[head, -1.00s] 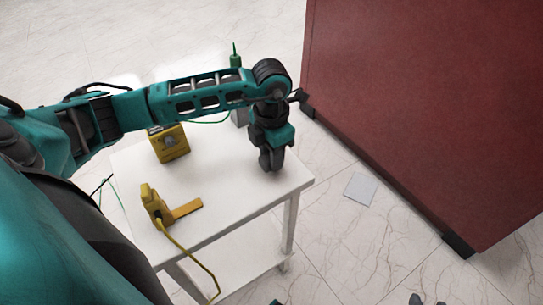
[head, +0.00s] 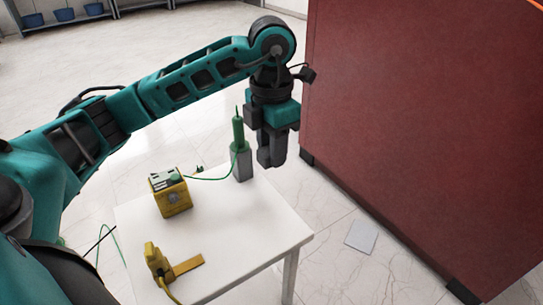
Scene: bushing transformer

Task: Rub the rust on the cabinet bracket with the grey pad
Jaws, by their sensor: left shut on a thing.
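My left gripper (head: 271,158) hangs fingers down above the far right corner of the white table, left of the red cabinet (head: 420,130) and apart from it. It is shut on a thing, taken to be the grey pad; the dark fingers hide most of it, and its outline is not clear. No bracket or rust can be made out on the visible cabinet faces. My right gripper is out of view.
The white table (head: 225,235) holds a yellow box (head: 170,192), a yellow tool (head: 156,262) and a green-topped tool in a grey holder (head: 243,165), close to my left gripper. A light grey square (head: 361,236) lies on the floor.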

